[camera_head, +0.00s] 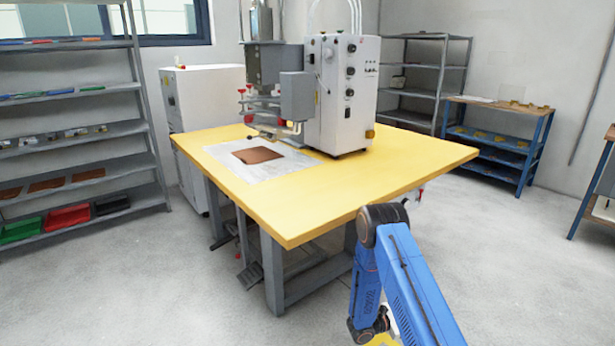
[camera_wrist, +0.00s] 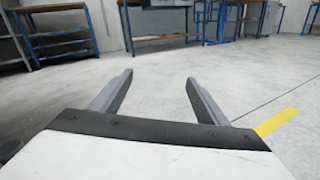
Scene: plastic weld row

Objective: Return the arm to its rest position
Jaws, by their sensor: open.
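My gripper (camera_wrist: 158,95) shows in the wrist view with its two grey fingers spread apart and nothing between them. Beyond the fingers is bare concrete floor. In the head view my blue arm is folded at the lower right, in front of the table's near right side. Its elbow is near the table edge and its lower part points down. The gripper itself is not visible in the head view.
A yellow-topped table (camera_head: 400,165) carries a white and grey welding machine (camera_head: 343,95) and a brown sheet (camera_head: 258,155) on a pale plate. Shelves (camera_head: 75,130) stand left, a metal rack (camera_head: 425,80) and blue bench (camera_head: 500,135) at the back right.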

